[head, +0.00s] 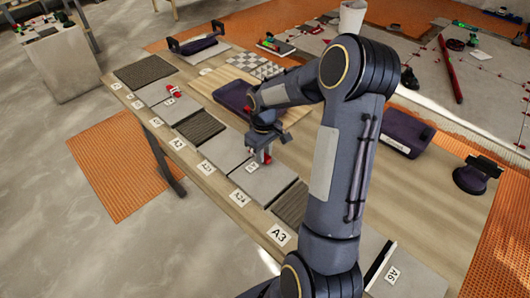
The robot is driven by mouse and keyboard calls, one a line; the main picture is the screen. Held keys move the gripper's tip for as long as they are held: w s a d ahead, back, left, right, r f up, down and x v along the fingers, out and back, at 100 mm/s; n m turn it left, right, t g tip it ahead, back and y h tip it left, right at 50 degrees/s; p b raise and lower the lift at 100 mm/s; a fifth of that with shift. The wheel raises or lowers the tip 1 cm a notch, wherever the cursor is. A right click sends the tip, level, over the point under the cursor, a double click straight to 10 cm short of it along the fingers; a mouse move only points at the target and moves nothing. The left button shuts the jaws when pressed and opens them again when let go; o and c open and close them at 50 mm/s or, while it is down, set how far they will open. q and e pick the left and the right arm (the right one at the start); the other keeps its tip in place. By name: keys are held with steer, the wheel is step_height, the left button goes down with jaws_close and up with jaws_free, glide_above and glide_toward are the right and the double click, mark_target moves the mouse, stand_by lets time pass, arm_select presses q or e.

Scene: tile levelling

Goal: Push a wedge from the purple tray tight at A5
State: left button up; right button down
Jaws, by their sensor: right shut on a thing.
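My right gripper (263,157) is low over the grey tiles at the middle of the table. It is shut on a small red wedge (267,158), mostly hidden by the fingers. A dark purple tray (232,96) lies on the wooden board just behind the gripper, partly covered by my arm. A second dark purple tray (408,140) with a white label lies to the right of my arm. I cannot make out a label reading A5; a small card (252,168) beside the gripper is hard to read. My left gripper is not in view.
Grey and dark ribbed tiles run along the table's near edge, with cards such as A3 (279,235) and A6 (392,275). A dark suction handle (475,178) stands at right. A white bucket (352,17) is behind.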

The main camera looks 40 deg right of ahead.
steer(key=shift+w+r, duration=0.1)
steer(key=shift+w, duration=0.1)
steer(key=c, duration=1.2)
jaws_free()
steer(key=shift+s, duration=0.1)
steer(key=shift+c, duration=0.2)
step_height(320, 180, up, 7)
steer(key=shift+f, duration=0.15)
steer(key=shift+a+r+p, duration=0.15)
steer(key=shift+r+p, duration=0.15)
steer(key=shift+r, duration=0.4)
steer(key=s+a+r+m+t+y+p, duration=0.1)
steer(key=s+a+r+t+y+p, duration=0.1)
steer(key=s+a+r, duration=0.4)
steer(key=s+a+r+m+t+y+p, duration=0.1)
steer(key=s+a+r+t+p, duration=0.2)
steer(key=s+a, duration=1)
step_height(320, 180, up, 3)
steer(key=shift+s+f+m+t+y, duration=0.1)
steer(key=shift+s+m+t+y, duration=0.2)
steer(key=shift+m+y, duration=0.1)
